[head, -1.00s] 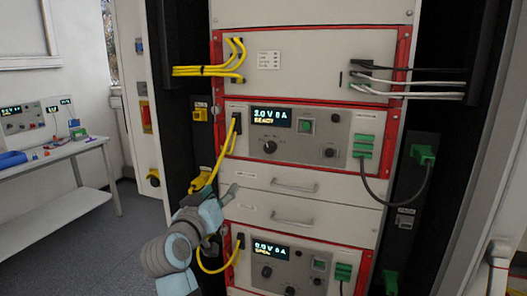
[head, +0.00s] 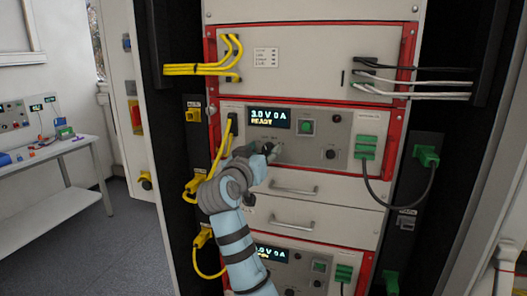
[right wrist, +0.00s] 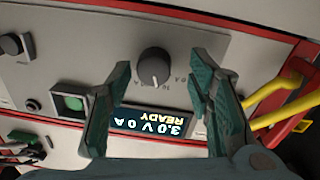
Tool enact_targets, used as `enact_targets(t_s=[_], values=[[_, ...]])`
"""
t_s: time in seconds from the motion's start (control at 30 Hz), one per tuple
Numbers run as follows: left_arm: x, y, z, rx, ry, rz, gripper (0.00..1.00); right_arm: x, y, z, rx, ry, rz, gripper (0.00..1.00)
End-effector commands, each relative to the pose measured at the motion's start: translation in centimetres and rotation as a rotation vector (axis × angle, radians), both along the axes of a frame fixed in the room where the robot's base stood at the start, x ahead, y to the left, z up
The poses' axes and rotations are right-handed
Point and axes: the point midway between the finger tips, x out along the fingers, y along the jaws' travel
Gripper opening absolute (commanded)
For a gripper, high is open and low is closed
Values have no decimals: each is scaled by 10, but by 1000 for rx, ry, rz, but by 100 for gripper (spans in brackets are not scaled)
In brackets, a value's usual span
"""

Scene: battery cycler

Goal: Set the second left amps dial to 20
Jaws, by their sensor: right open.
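The upper cycler unit's large left dial (right wrist: 153,65) is a dark round knob on a grey panel in the right wrist view. A light mark on it points down in that picture, toward the small scale print. My right gripper (right wrist: 160,80) is open, its green fingers on either side of the dial and apart from it. The unit's display (head: 269,119) reads 3.0 V 0 A READY. My left gripper is out of view.
A green square button (head: 307,127) and a smaller knob (head: 330,154) sit right of the display. Yellow cables (head: 222,150) hang close to the left. A drawer handle (head: 293,189) juts out below. A second cycler unit's display (head: 270,253) is partly covered by my arm.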

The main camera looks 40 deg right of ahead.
Motion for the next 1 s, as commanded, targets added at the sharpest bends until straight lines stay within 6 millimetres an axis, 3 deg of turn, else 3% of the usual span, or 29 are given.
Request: enact_targets(t_s=[0.17, 0.43, 1.0], values=[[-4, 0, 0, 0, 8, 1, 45, -3, -3, 0, 0, 0, -6, 44], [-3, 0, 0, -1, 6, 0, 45, -2, -3, 0, -1, 0, -6, 1], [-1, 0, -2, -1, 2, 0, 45, -1, -1, 0, 5, -9, -3, 0]])
